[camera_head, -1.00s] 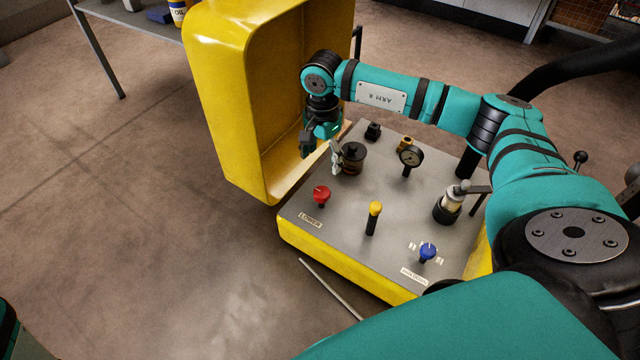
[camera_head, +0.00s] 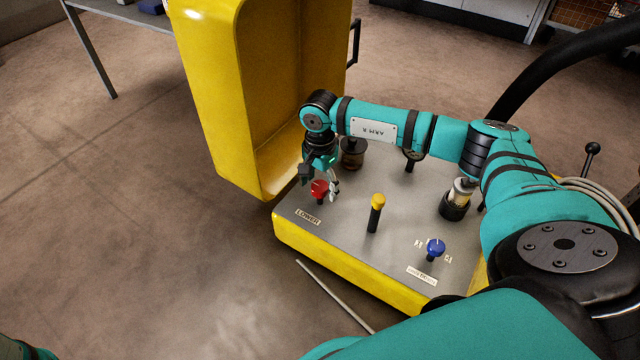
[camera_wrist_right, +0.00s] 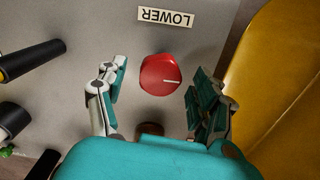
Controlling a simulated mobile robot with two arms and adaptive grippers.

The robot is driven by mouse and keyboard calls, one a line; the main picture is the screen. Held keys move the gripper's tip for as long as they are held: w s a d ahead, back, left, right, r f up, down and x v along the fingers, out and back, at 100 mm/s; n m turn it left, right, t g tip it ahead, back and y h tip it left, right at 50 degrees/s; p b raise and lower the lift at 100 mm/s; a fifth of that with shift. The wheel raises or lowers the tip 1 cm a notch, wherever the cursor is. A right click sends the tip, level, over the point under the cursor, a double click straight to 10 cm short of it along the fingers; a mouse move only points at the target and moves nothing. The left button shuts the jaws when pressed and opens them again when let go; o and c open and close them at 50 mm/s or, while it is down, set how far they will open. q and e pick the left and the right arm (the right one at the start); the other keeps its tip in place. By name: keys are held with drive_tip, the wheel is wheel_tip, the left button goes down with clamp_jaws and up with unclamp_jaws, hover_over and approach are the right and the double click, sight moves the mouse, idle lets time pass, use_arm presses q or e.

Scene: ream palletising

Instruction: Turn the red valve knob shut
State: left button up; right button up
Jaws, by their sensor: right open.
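The red valve knob (camera_head: 319,187) stands on the grey panel next to a LOWER label (camera_head: 308,216). In the right wrist view the knob (camera_wrist_right: 160,75) is round with a white line pointing right. My right gripper (camera_head: 319,186) is open over the knob. In the right wrist view its fingers (camera_wrist_right: 155,94) lie on either side of the knob, with a gap on each side. The knob sits slightly beyond the fingertips' middle in that view. I cannot tell how far the fingertips are above the panel. My left gripper is not in view.
The panel (camera_head: 345,232) also bears a yellow-topped lever (camera_head: 376,205), a blue knob (camera_head: 435,247), a dark cap (camera_head: 353,152) and a clear-topped fitting (camera_head: 457,197). A tall yellow cover (camera_head: 215,110) stands open at the left. A thin rod (camera_head: 335,296) lies on the floor in front.

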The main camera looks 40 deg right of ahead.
drive_tip(key=c, duration=1.2)
drive_tip(key=shift+o, duration=0.2)
drive_tip(key=shift+r, duration=0.1)
